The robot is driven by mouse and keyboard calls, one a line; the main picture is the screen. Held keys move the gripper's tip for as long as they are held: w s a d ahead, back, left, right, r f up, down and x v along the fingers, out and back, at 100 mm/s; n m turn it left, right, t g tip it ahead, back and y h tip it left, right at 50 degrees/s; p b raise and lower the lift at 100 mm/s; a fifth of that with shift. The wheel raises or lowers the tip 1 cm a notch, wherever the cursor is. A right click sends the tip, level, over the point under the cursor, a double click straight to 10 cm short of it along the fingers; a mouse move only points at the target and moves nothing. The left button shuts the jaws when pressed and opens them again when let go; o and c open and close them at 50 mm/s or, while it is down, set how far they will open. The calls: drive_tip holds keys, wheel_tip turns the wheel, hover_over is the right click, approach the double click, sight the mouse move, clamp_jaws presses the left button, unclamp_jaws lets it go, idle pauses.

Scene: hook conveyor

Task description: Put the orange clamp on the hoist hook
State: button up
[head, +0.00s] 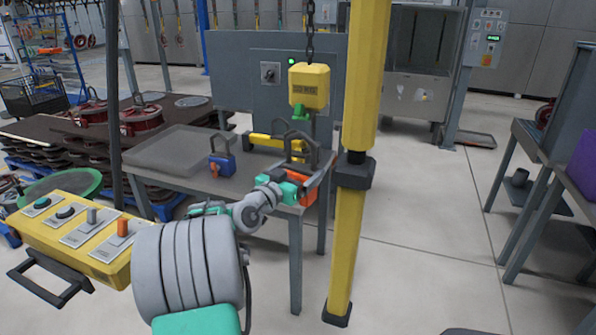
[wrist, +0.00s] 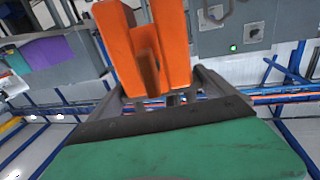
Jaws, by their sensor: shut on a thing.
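My gripper (head: 313,178) is shut on the orange clamp (head: 308,191) near the right end of the grey table. In the wrist view the orange clamp (wrist: 178,45) stands up between the two grey fingers. The yellow hoist block (head: 309,86) hangs on a dark chain above the clamp, with a green part (head: 300,113) under it. The clamp is below this green part, with a visible gap. A dark grey loop shows between them; I cannot tell whether it belongs to the orange clamp. The hook's lower end is not clear.
A blue clamp (head: 222,164) stands on the grey table (head: 180,178), and a yellow piece (head: 270,143) lies behind my gripper. A yellow post (head: 345,235) stands close on the right. A yellow control box (head: 75,235) is at the left.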

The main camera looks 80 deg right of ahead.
drive_tip(key=shift+s+d+r, duration=0.1)
drive_tip(key=shift+d+r, duration=0.05)
drive_tip(key=shift+d, duration=0.65)
drive_tip(key=shift+w+b+x, duration=0.25)
drive_tip(key=shift+x, duration=0.9)
drive_tip(key=shift+w+b+x, duration=0.2)
drive_tip(key=shift+b+x, duration=0.05)
drive_tip(key=shift+x, duration=0.9)
drive_tip(key=shift+d, duration=0.15)
drive_tip(key=shift+b, duration=0.55)
drive_tip(key=shift+f+b, duration=2.45)
drive_tip(key=shift+b, duration=0.15)
